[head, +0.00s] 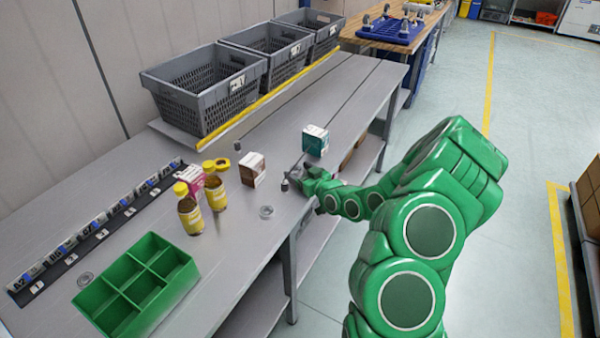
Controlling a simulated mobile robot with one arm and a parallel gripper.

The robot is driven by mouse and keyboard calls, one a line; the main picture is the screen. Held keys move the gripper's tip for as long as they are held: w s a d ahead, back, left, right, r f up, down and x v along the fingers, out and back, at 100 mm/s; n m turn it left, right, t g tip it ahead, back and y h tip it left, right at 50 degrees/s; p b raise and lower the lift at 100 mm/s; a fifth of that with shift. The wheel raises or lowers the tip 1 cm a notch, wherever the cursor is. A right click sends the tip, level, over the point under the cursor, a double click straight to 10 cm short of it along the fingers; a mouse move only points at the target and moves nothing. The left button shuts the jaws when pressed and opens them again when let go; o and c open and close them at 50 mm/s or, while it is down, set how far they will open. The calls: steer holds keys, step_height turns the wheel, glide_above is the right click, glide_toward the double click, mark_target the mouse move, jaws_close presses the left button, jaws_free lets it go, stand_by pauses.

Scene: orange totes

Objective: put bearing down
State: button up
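My gripper (291,180) is over the front edge of the grey workbench (225,262), at the end of my green arm. A small dark piece (284,186) shows at its fingertips. It is too small to tell whether this is a held bearing or part of the fingers, and the finger gap cannot be made out. One grey metal ring, looking like a bearing (266,212), lies flat on the bench to the lower left of my gripper. A similar ring (85,279) lies near the green divided tray (168,296).
Grey crates (190,115) line the back. A labelled strip (100,235) lies left. Bare bench surrounds the nearer ring.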

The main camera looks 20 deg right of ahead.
mark_target(299, 173)
stand_by(0.6)
steer(key=shift+v, duration=1.35)
steer(key=shift+f+v, duration=0.2)
steer(key=shift+v, duration=2.2)
steer(key=shift+o, duration=0.4)
steer(key=shift+s, duration=0.2)
